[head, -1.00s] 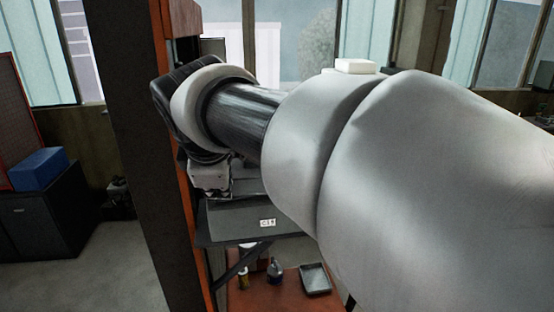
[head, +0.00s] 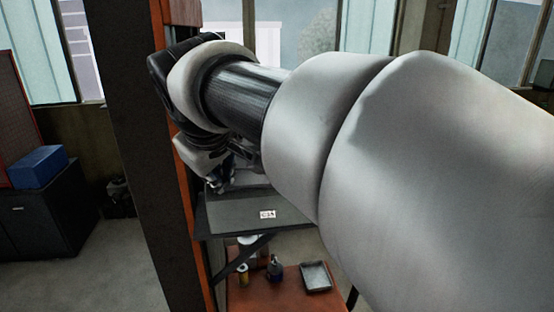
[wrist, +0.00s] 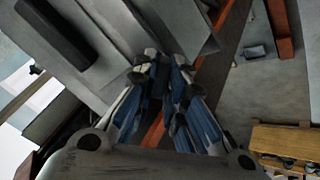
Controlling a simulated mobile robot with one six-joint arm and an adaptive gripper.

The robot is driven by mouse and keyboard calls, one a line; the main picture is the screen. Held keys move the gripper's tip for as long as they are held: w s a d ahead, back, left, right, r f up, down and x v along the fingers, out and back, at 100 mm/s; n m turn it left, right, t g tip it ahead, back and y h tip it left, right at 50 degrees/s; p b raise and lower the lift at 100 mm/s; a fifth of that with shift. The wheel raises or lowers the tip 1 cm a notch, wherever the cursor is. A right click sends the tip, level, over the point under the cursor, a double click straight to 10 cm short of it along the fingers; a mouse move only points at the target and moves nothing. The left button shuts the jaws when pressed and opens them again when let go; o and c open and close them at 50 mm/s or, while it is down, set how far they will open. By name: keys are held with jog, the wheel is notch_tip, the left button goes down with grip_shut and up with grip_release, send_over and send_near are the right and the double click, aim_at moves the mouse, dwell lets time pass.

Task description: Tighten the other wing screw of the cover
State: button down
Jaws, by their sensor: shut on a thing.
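My gripper (wrist: 166,68) shows in the wrist view, its blue-padded fingers close together over the edge of a grey panelled part (wrist: 110,50), which looks like the cover. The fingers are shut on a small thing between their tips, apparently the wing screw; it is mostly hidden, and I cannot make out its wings. In the head view my gripper (head: 219,182) is small and partly hidden under my wrist, just above the back of a grey surface. The other wing screw cannot be made out.
A grey shelf (head: 240,216) with a white label sits beside an orange and dark post (head: 150,150). Bottles (head: 274,268) and a grey tray (head: 315,276) stand on the red lower surface. A dark bar (wrist: 55,32) lies on the panel. Open floor (head: 70,255) is at left.

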jog(key=shift+m, duration=0.4)
jog(key=m+b, duration=0.1)
jog(key=m, duration=0.2)
jog(key=shift+f+m, duration=0.1)
jog(key=shift+m, duration=0.7)
jog(key=m+b, duration=0.1)
jog(key=m, duration=0.3)
jog(key=shift+m, duration=0.3)
